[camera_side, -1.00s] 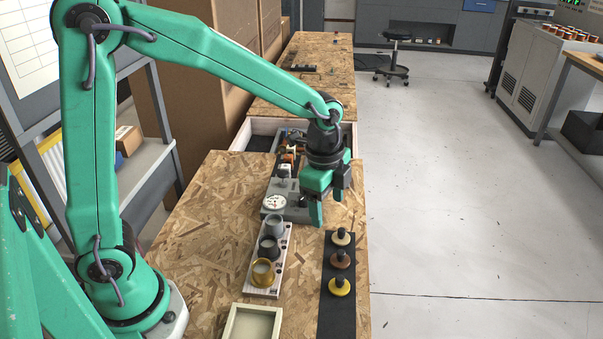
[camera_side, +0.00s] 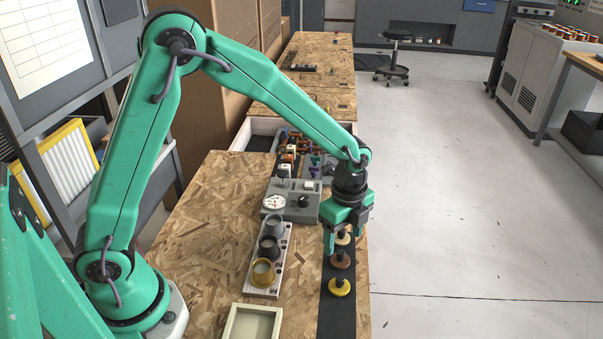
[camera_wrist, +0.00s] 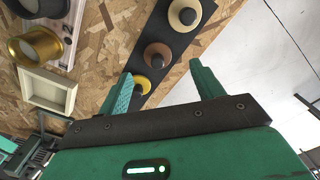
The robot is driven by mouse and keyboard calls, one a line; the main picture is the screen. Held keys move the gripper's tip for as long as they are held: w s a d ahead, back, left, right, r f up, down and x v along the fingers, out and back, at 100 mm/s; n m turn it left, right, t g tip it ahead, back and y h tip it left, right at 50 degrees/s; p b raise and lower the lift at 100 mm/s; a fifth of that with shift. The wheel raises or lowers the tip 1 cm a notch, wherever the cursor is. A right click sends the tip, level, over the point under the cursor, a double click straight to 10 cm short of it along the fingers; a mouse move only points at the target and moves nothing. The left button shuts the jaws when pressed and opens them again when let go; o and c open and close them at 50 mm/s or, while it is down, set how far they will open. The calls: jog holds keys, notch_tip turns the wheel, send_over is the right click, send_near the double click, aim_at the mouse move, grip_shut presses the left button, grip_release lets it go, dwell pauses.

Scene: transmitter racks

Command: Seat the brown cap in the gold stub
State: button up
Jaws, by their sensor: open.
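The brown cap (camera_side: 340,260) with its dark knob stands on the black strip (camera_side: 337,315), between a cream cap (camera_side: 344,238) and a yellow cap (camera_side: 339,287). In the wrist view the brown cap (camera_wrist: 158,54) shows just past the fingertips. The gold stub (camera_side: 263,272) stands at the near end of a pale rack (camera_side: 277,272), left of the strip. It also shows at the left in the wrist view (camera_wrist: 33,46). My gripper (camera_side: 346,238) is open and empty, above the far part of the strip by the cream cap, which it partly hides.
A dark stub (camera_side: 268,247) and a grey stub (camera_side: 275,224) share the rack. A grey box with a dial (camera_side: 291,202) stands behind it. A shallow cream tray (camera_side: 236,320) lies in front. Bare board separates rack and strip; the table's right edge is close to the strip.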

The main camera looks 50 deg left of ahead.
aim_at(341, 252)
jog(key=shift+f, duration=0.2)
jog(key=shift+s+f, duration=0.2)
jog(key=shift+f, duration=2.3)
jog(key=shift+d, duration=0.1)
jog(key=c, duration=1)
